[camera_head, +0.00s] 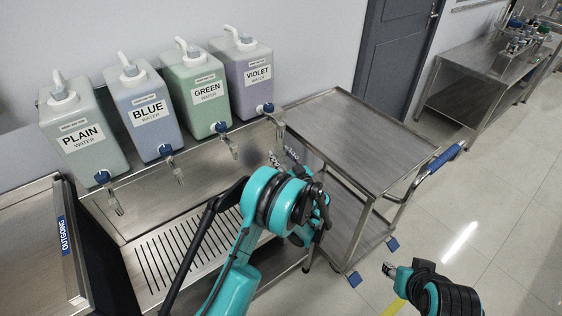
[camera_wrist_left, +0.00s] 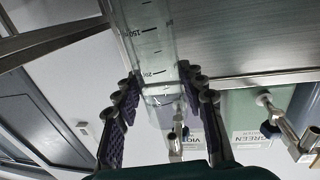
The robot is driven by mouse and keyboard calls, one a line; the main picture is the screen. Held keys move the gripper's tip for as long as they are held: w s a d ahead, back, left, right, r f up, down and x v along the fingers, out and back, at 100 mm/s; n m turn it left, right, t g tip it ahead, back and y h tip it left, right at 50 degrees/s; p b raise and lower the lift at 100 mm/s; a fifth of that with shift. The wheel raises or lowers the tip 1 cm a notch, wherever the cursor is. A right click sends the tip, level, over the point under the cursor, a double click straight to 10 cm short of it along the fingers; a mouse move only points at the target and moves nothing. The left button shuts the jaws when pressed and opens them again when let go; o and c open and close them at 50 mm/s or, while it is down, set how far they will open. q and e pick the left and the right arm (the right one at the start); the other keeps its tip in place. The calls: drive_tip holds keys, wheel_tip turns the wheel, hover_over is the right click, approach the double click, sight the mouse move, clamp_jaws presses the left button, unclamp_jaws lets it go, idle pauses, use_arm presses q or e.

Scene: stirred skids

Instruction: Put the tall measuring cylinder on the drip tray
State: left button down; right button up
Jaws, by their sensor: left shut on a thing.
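The tall measuring cylinder (camera_wrist_left: 150,38) is clear, with graduation marks, and runs up between the finger pads in the left wrist view. My left gripper (camera_wrist_left: 157,80) is shut on it. In the head view my left gripper (camera_head: 284,158) is beyond my teal wrist, near the right end of the dispenser stand; the cylinder is hard to make out there. The drip tray (camera_head: 180,245) is a slotted steel grille below the taps, partly covered by my left arm. My right gripper (camera_head: 391,270) is at the lower right, over the floor; its jaws are unclear.
Plain, blue, green and violet water containers (camera_head: 84,132) stand in a row with taps above the tray. A steel cart (camera_head: 355,135) stands to the right. An outgoing table (camera_head: 30,250) is at the left. The tray's left part looks clear.

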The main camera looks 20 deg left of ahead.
use_arm(q)
drive_tip(key=shift+f, duration=0.8)
drive_tip(key=shift+r, duration=0.1)
use_arm(e)
drive_tip(key=shift+f, duration=0.45)
use_arm(q)
drive_tip(key=c, duration=0.9)
unclamp_jaws()
